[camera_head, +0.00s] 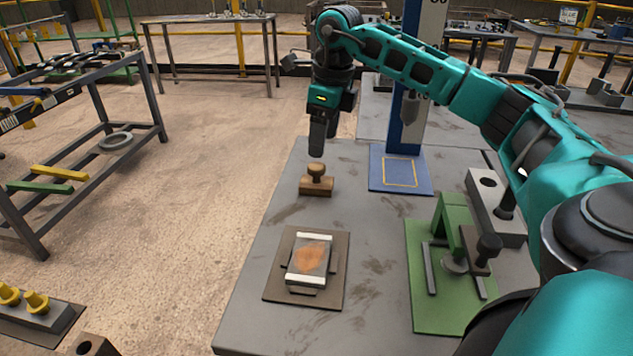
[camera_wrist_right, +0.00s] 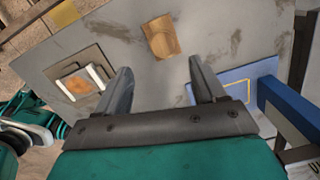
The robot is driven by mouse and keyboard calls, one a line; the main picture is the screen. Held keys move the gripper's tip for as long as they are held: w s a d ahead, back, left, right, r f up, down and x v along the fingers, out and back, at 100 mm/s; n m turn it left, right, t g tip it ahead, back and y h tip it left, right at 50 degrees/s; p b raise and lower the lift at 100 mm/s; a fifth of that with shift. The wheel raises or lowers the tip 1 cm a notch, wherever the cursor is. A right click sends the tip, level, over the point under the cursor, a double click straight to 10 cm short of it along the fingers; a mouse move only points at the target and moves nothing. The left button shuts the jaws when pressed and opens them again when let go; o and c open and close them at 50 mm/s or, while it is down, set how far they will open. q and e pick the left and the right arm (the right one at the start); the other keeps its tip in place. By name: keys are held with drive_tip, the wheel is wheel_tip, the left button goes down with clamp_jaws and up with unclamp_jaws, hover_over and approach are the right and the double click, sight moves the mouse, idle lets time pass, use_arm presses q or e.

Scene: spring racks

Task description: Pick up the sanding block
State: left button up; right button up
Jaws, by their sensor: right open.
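The sanding block (camera_head: 316,184) is a brown wooden block with a round knob on top. It stands upright on the grey table near its left edge. In the right wrist view the sanding block (camera_wrist_right: 161,38) shows from above, beyond the fingertips and roughly between them. My right gripper (camera_head: 318,150) hangs pointing down just above the block's knob, apart from it as far as I can tell. In the wrist view its two fingers (camera_wrist_right: 158,75) are spread with nothing between them. My left gripper is not in view.
A rust-stained plate (camera_head: 311,258) sits on a brown pad in front of the block. A blue mat (camera_head: 384,182) with a yellow outline lies to the right, below a blue-and-white post (camera_head: 417,70). A green fixture (camera_head: 428,300) stands at the front right.

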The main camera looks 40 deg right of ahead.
sight(316, 165)
drive_tip(key=f, duration=0.3)
drive_tip(key=shift+w+a+f, duration=0.1)
drive_tip(key=shift+w+f, duration=0.1)
drive_tip(key=f, duration=0.2)
drive_tip(key=w+f+b, duration=0.1)
drive_tip(key=f, duration=0.1)
drive_tip(key=shift+w+f, duration=0.1)
drive_tip(key=shift+f, duration=0.3)
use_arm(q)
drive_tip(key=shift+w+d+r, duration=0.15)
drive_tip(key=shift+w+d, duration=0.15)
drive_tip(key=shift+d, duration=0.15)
use_arm(e)
drive_tip(key=shift+a+f, duration=0.1)
drive_tip(key=shift+f, duration=0.1)
drive_tip(key=shift+c, duration=0.4)
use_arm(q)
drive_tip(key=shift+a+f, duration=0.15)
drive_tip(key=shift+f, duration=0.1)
use_arm(e)
drive_tip(key=c, duration=1.1)
drive_tip(key=shift+r, duration=0.1)
